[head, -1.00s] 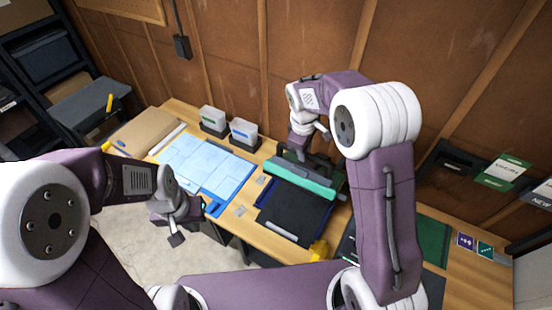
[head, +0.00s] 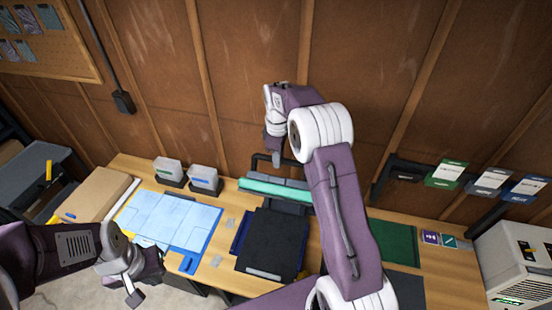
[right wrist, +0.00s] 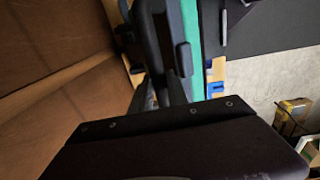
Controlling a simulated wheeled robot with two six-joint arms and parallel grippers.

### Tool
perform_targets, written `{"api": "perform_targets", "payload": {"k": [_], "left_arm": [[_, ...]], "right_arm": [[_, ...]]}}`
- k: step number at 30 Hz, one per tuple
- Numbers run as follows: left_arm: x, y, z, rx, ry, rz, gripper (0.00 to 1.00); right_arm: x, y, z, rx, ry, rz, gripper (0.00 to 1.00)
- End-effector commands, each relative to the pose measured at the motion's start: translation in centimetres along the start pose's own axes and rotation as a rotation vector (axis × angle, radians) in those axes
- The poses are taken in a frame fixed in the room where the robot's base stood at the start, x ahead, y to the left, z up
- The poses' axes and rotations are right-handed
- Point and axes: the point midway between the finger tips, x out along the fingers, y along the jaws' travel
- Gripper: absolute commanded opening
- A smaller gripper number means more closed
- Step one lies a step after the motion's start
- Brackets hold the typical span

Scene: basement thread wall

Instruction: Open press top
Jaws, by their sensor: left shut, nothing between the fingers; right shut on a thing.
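The press stands on the wooden bench, with a dark flat bed (head: 272,242) in front and a teal bar (head: 275,190) across its back. A black handle-like bar (head: 257,160) rises behind the teal bar. My right gripper (head: 275,158) is at this bar, above and behind the teal bar, and is shut on it; its fingertips are partly hidden. In the right wrist view the black bar (right wrist: 155,45) runs close in front of the camera, beside the teal bar (right wrist: 192,35). My left gripper (head: 137,291) is shut and empty, off the bench's front left.
A blue mat with pale sheets (head: 165,218) lies left of the press, with two small bins (head: 203,178) behind it. A green mat (head: 395,243) lies to the right. A light boxy machine (head: 520,262) stands far right. The wooden wall is close behind.

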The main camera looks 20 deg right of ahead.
Motion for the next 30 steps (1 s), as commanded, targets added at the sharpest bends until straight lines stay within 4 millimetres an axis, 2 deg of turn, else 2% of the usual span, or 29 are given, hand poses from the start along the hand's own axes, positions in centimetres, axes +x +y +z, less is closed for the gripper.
{"api": "perform_targets", "payload": {"k": [6,7,9,17,20,24,30], "left_arm": [[0.1,0.0,0.0,0.0,0.0,0.0,0.0],[0.1,0.0,0.0,0.0,0.0,0.0,0.0],[0.1,0.0,0.0,0.0,0.0,0.0,0.0],[0.1,0.0,0.0,0.0,0.0,0.0,0.0],[0.4,0.0,0.0,0.0,0.0,0.0,0.0],[1.3,0.0,0.1,0.0,0.0,0.0,0.0],[1.4,0.0,0.1,0.0,0.0,0.0,0.0]], "right_arm": [[0.4,-0.1,0.3,0.002,-0.009,-0.006,0.0],[0.4,-0.1,0.3,0.003,-0.009,-0.006,0.28],[0.4,-0.1,0.3,0.002,-0.008,-0.006,0.41],[-0.1,-0.5,0.1,0.001,-0.005,-0.001,0.41],[-0.8,-0.5,0.0,0.002,-0.003,0.004,0.41],[-3.8,-0.3,0.1,0.003,-0.001,0.007,0.41],[-7.8,0.0,0.3,0.004,-0.003,0.001,0.41]]}}
